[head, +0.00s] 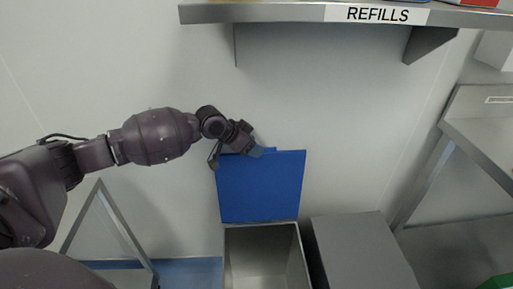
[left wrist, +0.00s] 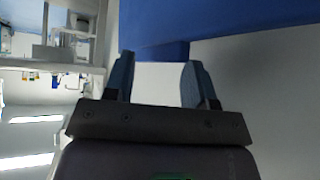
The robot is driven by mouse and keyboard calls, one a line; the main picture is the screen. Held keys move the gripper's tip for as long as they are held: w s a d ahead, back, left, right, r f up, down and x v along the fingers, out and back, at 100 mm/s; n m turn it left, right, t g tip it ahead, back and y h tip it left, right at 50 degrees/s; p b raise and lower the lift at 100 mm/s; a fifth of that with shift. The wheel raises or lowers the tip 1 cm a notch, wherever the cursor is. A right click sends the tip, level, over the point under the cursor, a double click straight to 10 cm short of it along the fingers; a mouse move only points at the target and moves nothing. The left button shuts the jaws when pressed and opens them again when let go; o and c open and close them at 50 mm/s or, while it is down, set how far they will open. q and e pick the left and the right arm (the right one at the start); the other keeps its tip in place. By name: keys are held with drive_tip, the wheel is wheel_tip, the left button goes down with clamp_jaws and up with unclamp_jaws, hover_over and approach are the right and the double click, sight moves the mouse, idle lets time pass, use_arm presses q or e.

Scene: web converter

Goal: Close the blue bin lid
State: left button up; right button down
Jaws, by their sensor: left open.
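The blue lid (head: 262,188) stands upright, open, at the back of a grey bin (head: 263,258) whose inside looks empty. A small blue tab shows at the lid's top edge. My left gripper (head: 236,156) is at the lid's top left edge, with its fingers apart and nothing seen between them. In the left wrist view the open fingers (left wrist: 158,82) point toward the blue lid (left wrist: 220,18), which fills the top of the picture. Whether a finger touches the lid I cannot tell. My right gripper is in neither view.
A shelf labelled REFILLS (head: 300,13) hangs on the wall above. A second bin with a closed grey lid (head: 362,252) stands to the right of the open one. A metal bench (head: 485,125) is at the right.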

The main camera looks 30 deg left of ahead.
use_arm(q)
drive_tip(key=shift+w+d+f, duration=0.2)
drive_tip(key=shift+w+f, duration=0.2)
drive_tip(key=shift+c, duration=0.5)
